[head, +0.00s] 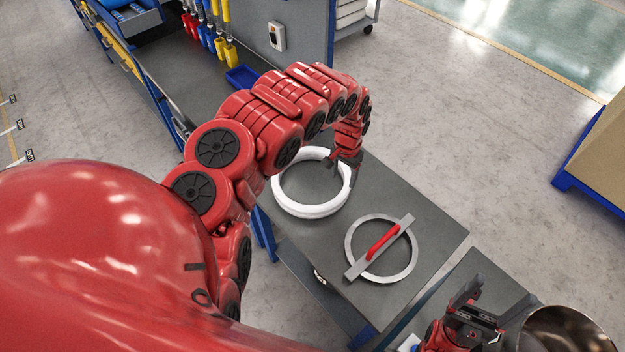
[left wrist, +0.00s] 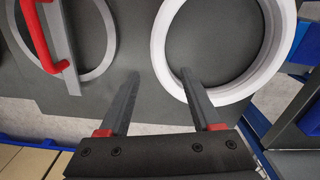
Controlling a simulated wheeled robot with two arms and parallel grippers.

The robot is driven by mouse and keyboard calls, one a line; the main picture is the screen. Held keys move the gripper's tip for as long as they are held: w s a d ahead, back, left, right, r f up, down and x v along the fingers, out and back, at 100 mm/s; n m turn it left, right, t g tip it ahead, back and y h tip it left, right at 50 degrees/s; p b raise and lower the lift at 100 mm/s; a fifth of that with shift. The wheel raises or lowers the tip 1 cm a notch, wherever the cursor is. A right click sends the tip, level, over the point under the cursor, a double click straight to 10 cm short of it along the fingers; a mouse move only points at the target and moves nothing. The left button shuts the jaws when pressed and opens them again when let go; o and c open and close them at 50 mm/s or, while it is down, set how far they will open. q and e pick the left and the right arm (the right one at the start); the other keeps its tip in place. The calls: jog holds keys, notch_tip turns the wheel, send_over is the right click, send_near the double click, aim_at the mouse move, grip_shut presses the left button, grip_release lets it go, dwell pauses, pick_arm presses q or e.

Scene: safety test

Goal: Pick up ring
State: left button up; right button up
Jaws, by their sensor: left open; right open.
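A thick white ring (head: 312,211) lies flat on the dark grey tabletop (head: 425,215). My left gripper (head: 345,173) is open, pointing down at the ring's right side. In the left wrist view its fingers (left wrist: 160,76) straddle the near-left part of the white ring's rim (left wrist: 282,40). One finger is over the opening and the other is outside. Contact cannot be told. A flat grey ring with a crossbar and red handle (head: 383,242) lies beside it; it also shows in the left wrist view (left wrist: 38,35). My right gripper (head: 490,303) is open and empty at the lower right.
A shiny metal bowl (head: 562,335) stands beside my right gripper. A blue tray (head: 242,77) and hanging yellow, blue and red tools (head: 222,45) are at the bench behind. A cardboard box on a blue frame (head: 600,165) is at the right. Floor between is clear.

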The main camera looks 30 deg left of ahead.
aim_at(340, 193)
pick_arm(q)
notch_tip(340, 193, down, 3)
jog(key=shift+s+d+f+p, duration=0.1)
jog(key=shift+p, duration=0.2)
jog(key=shift+f, duration=0.45)
jog(key=shift+f+p, duration=0.45)
jog(key=shift+f, duration=0.1)
jog(key=shift+f+p, duration=0.3)
jog(key=shift+f, duration=0.5)
jog(key=shift+w+a+f, duration=0.1)
jog(key=shift+a+f, duration=0.05)
jog(key=shift+f, duration=0.5)
jog(key=shift+w+a+f, duration=0.1)
jog(key=shift+f, duration=0.5)
grip_shut()
